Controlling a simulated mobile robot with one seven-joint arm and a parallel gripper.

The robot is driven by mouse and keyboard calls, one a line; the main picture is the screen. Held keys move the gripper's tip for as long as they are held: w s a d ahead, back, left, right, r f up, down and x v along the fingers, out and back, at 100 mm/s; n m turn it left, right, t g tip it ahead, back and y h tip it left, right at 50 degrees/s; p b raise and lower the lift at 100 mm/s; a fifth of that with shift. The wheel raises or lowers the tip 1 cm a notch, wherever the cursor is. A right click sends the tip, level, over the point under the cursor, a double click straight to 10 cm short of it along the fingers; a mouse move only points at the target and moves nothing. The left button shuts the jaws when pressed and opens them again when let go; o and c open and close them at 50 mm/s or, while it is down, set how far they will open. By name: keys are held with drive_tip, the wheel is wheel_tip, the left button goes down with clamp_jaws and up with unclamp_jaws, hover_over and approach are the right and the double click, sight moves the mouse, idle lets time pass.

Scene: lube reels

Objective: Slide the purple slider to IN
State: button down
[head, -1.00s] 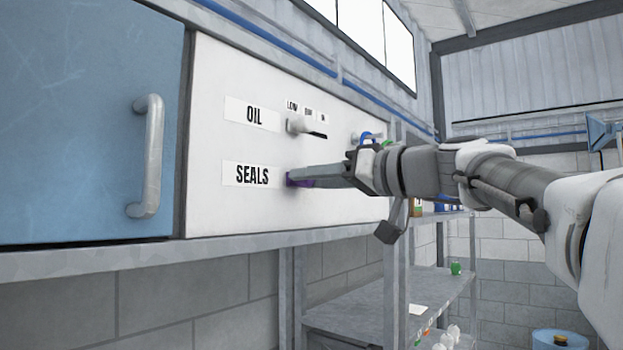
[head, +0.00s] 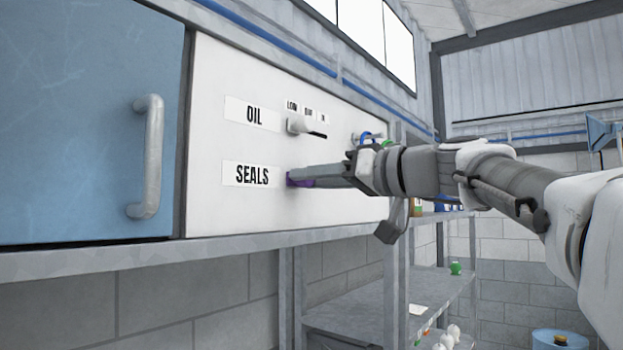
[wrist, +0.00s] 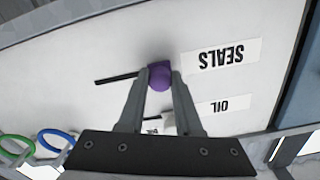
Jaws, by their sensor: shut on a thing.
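The purple slider (wrist: 160,76) sits on the white panel (head: 225,205), just right of the SEALS label (head: 252,174) in the head view. In the head view only a bit of the slider (head: 297,180) shows past my fingers. My gripper (wrist: 160,85) is shut on the slider, one finger on each side of it. In the wrist view, which is upside down, a dark slot (wrist: 116,78) runs from the slider away from the SEALS label. The slider is at the slot's end nearest that label. No IN label is readable; my gripper may hide it.
Above is a white slider (head: 299,125) beside the OIL label (head: 253,114), with small labels over it. A blue door with a grey handle (head: 150,157) is at left. Blue and green rings (wrist: 55,142) hang near the panel's far end. A metal shelf (head: 350,305) stands below.

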drive_tip(key=w+d+p, duration=0.1)
drive_tip(key=w+d, duration=0.4)
drive_tip(key=w, duration=0.2)
drive_tip(key=shift+d+p, duration=0.35)
drive_tip(key=shift+d, duration=0.05)
drive_tip(key=shift+w+r, duration=0.1)
drive_tip(key=c, duration=0.6)
unclamp_jaws()
drive_tip(key=shift+w+d, duration=0.1)
drive_tip(key=shift+w, duration=0.05)
drive_tip(key=b+v, duration=0.3)
drive_tip(key=v, duration=1.4)
drive_tip(key=shift+s, duration=0.25)
drive_tip(key=shift+f, duration=0.25)
